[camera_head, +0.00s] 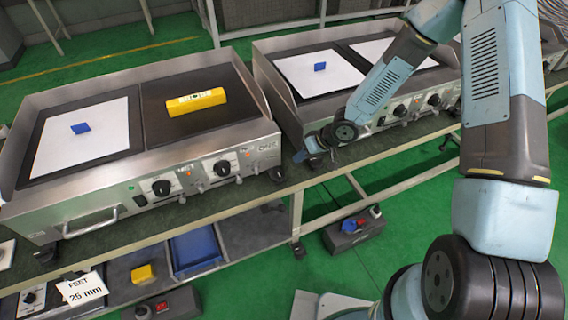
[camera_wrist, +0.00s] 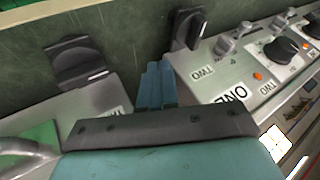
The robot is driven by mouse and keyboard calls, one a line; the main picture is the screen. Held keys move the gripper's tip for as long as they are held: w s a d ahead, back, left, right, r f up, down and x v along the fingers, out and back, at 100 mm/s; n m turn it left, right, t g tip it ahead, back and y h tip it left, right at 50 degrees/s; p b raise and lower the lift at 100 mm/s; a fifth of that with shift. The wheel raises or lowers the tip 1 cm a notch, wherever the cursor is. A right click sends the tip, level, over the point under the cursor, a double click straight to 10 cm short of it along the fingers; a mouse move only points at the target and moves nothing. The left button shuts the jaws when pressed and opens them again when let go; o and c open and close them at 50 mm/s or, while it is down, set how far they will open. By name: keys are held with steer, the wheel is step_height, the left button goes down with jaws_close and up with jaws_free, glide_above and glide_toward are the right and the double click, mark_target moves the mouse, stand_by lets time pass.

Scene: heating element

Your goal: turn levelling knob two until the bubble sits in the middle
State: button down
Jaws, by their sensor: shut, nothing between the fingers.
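The yellow spirit level (camera_head: 197,103) lies on the dark plate of the left griddle unit. Its bubble is too small to make out. A black levelling knob (camera_wrist: 188,28) sits under that unit's right front corner, beside a "TWO" label; it also shows in the head view (camera_head: 277,173). Another black levelling knob (camera_wrist: 78,62) stands left in the wrist view, its label mostly hidden. My gripper (camera_wrist: 157,82) is shut and empty between these two knobs, apart from both. In the head view my gripper (camera_head: 311,150) is low in the gap between the two units.
The left unit (camera_head: 60,207) and right unit (camera_head: 270,85) stand side by side on a bench (camera_head: 235,205). Control knobs (camera_head: 222,168) stick out of the left front panel. A "FEET 25 mm" card (camera_head: 82,289) and a blue tray (camera_head: 195,250) are on the lower shelf.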

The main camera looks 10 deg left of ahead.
mark_target(277, 169)
steer(key=x, duration=0.3)
steer(key=shift+s+a+r, duration=0.1)
steer(key=shift+s+a, duration=1.15)
steer(key=shift+a, duration=0.25)
steer(key=shift+a, duration=0.1)
steer(key=shift+s+a, duration=0.25)
steer(key=shift+a, duration=0.15)
steer(key=shift+s+d, duration=0.1)
